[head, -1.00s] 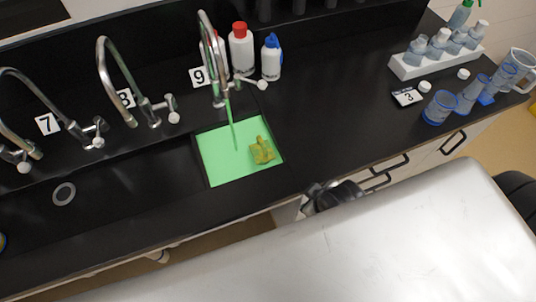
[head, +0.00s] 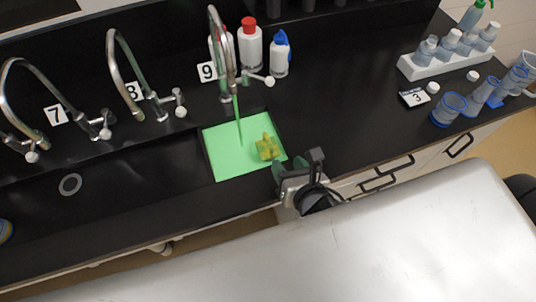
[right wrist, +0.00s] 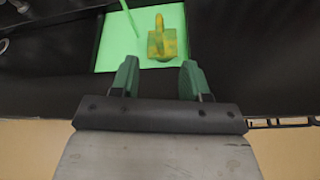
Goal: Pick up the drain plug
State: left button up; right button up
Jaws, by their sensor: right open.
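A yellow-green plug-like piece with an upright grip (head: 267,148), which I take to be the drain plug, sits in the green liquid of the small square sink (head: 215,167) under tap 9. It also shows in the right wrist view (right wrist: 161,44), beyond my fingers and roughly centred between them. My right gripper (head: 297,165) is open and empty at the sink's near right corner, apart from the plug. Its two green fingertips (right wrist: 159,68) show in the right wrist view. My left gripper is not in view.
Tap 9 (head: 216,50) pours a green stream into the sink, left of the plug. Bottles (head: 250,47) stand behind it. Taps 7 and 8 line the back left.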

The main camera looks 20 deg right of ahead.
aim_at(272, 147)
jog(key=shift+w+a+n, duration=0.1)
jog(key=shift+w+n, duration=0.15)
jog(key=shift+n, duration=0.05)
jog(key=x, duration=0.4)
jog(key=shift+w+f+p, duration=0.1)
jog(key=shift+w+p, duration=0.25)
jog(key=shift+p, duration=0.05)
jog(key=shift+f+p+x, duration=0.2)
jog(key=shift+p+x, duration=0.15)
jog(key=shift+x, duration=1.1)
jog(key=shift+f+p+x, duration=0.2)
jog(key=shift+p+x, duration=0.1)
jog(key=shift+x, duration=1.1)
jog(key=shift+s, duration=0.25)
grip_shut()
